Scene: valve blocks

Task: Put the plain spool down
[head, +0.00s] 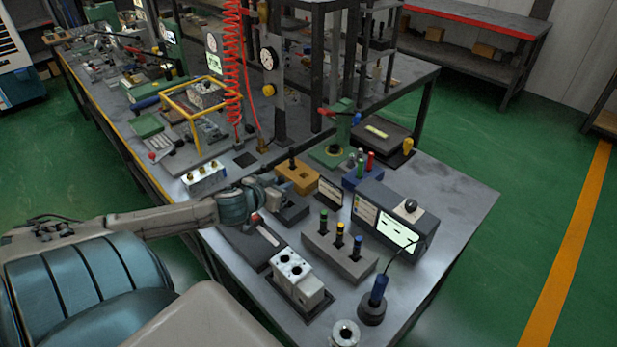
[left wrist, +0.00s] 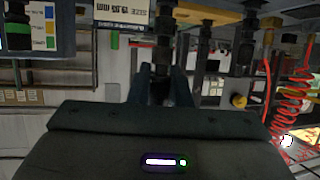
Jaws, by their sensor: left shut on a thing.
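My left gripper (head: 284,187) reaches in from the left at the front of the orange block (head: 298,178). In the left wrist view, the left gripper (left wrist: 160,75) is shut on a dark, slim spool (left wrist: 163,52) with no coloured band that I can make out. The spool's far end overlaps the orange block (left wrist: 208,16) in that view; I cannot tell whether it is in a hole or in front of it. A dark upright stem (head: 291,161) shows at the orange block. My right gripper is not in view.
A grey-brown rack (head: 340,262) holds three spools with green, yellow and blue bands. A small sign (head: 330,193) and a grey tester with a screen (head: 398,236) stand to the right. A white valve block (head: 297,278) is in front. The bench's right end (head: 455,200) is clear.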

